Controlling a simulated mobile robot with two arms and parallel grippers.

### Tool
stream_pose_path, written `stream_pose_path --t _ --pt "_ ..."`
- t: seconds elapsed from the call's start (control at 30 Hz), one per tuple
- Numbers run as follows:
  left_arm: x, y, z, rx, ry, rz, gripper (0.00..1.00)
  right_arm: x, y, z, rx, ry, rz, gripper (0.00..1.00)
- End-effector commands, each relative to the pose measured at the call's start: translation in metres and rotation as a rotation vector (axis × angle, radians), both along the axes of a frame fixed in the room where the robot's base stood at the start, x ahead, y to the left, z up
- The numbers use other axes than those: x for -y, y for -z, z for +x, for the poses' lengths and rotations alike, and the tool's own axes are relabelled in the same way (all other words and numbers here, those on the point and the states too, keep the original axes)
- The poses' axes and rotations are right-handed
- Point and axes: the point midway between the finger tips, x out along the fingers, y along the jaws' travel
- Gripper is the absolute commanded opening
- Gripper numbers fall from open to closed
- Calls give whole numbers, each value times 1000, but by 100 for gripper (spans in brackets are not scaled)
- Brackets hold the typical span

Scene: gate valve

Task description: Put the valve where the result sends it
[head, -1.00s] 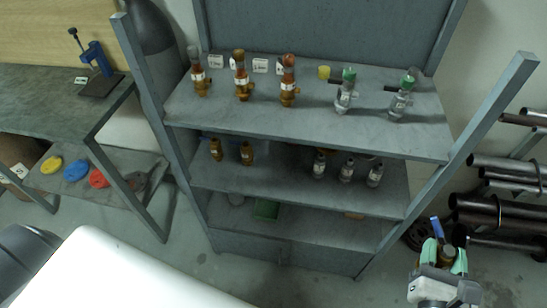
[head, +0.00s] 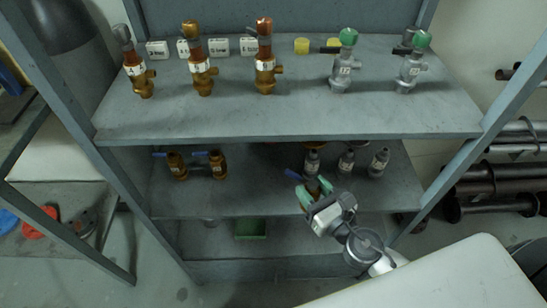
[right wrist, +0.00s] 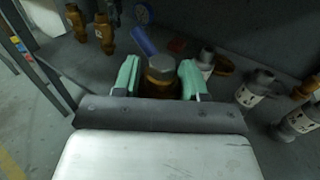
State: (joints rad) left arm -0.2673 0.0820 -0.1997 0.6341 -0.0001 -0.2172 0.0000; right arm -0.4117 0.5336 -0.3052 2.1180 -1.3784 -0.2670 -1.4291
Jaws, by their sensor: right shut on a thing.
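My right gripper (head: 318,198) is shut on a brass valve with a blue lever (head: 293,175). It holds the valve at the front of the middle shelf, in front of several grey valves. In the right wrist view the brass valve's hex top (right wrist: 160,69) sits between the two green fingers. Whether the valve touches the shelf I cannot tell. Two brass valves with blue levers (head: 176,166) stand on the left of the middle shelf (head: 252,190). My left gripper is not in view.
The top shelf (head: 270,118) holds brass valves (head: 265,65) at left, grey green-topped valves (head: 343,68) at right and white label cards (head: 157,49) behind. A green tray (head: 251,229) lies on the lower shelf. The middle shelf is bare between its brass and grey valves.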

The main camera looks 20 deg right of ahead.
Motion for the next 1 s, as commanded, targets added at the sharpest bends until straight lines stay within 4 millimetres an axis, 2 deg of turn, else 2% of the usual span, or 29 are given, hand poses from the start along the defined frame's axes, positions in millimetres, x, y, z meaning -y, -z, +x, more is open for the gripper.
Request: stream_pose_path --t 0.07,0.17,0.33,0.53,0.7,0.8,1.0 --pt "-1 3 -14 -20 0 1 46 1 4 5 3 -6 -1 0" --pt "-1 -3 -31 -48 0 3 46 -2 1 19 4 -7 0 0" --pt "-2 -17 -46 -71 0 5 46 -13 -2 59 5 -6 2 0" --pt "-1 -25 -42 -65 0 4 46 -26 0 110 5 -5 2 0" --pt "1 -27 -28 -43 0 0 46 -35 2 146 2 -6 3 0" --pt "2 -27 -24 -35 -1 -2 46 -39 3 159 3 -7 2 0" --pt "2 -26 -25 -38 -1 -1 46 -42 4 171 2 -7 1 0"
